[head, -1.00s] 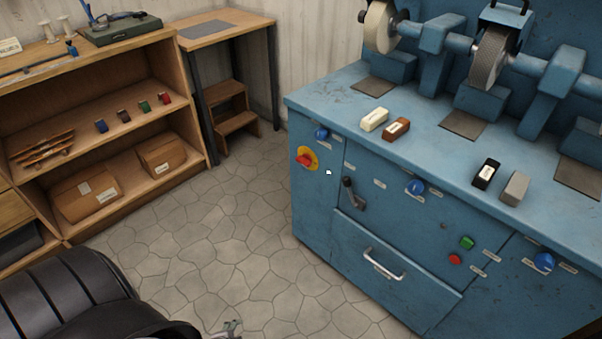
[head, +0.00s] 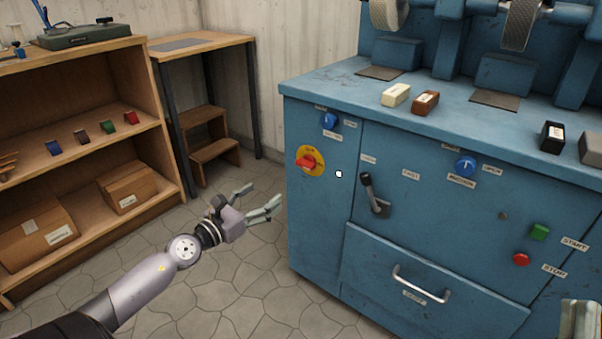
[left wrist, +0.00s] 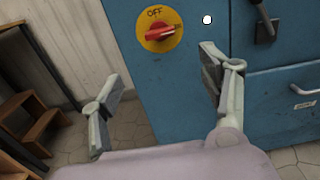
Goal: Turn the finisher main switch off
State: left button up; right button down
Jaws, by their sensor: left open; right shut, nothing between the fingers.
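The main switch is a red rotary knob (head: 308,162) on a round yellow plate, high on the left of the blue finisher cabinet (head: 320,225). In the left wrist view the knob (left wrist: 160,33) lies roughly crosswise, and "OFF" is printed above it on the plate. My left gripper (head: 264,196) is open and empty, to the left of the cabinet and below the switch, apart from it. In the left wrist view the switch appears beyond and above the gap between its fingers (left wrist: 163,78). My right gripper (head: 580,318) shows only partly at the bottom right corner, shut and empty.
A black lever (head: 372,192), blue dials (head: 466,166), a green button (head: 540,232) and a drawer handle (head: 418,283) are on the cabinet front. A wooden shelf (head: 75,165) and small table (head: 205,42) stand left. The stone floor between is clear.

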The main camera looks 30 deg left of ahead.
pick_arm(q)
jog(key=p, duration=0.1)
send_near(302, 166)
pick_arm(e)
jog(key=w+f+g+h, duration=0.1)
jog(key=w+f+g, duration=0.25)
jog(key=f, duration=0.25)
pick_arm(q)
jog(key=w, duration=0.4)
jog(key=shift+w+d+r, duration=0.1)
jog(key=shift+w+d, duration=0.1)
jog(key=shift+d, duration=0.1)
jog(key=w+b, duration=0.1)
jog(key=w, duration=0.3)
jog(key=shift+w+d, duration=0.15)
jog(key=shift+w, duration=0.45)
pick_arm(e)
jog(key=s+r+t+y, duration=0.1)
jog(key=s+r+t, duration=0.2)
jog(key=r, duration=0.3)
jog(key=shift+s+r+t, duration=0.25)
jog(key=shift+s+t, duration=0.15)
jog(key=shift+t, duration=0.05)
pick_arm(q)
jog(key=shift+c, duration=0.5)
jog(key=c, duration=1.1)
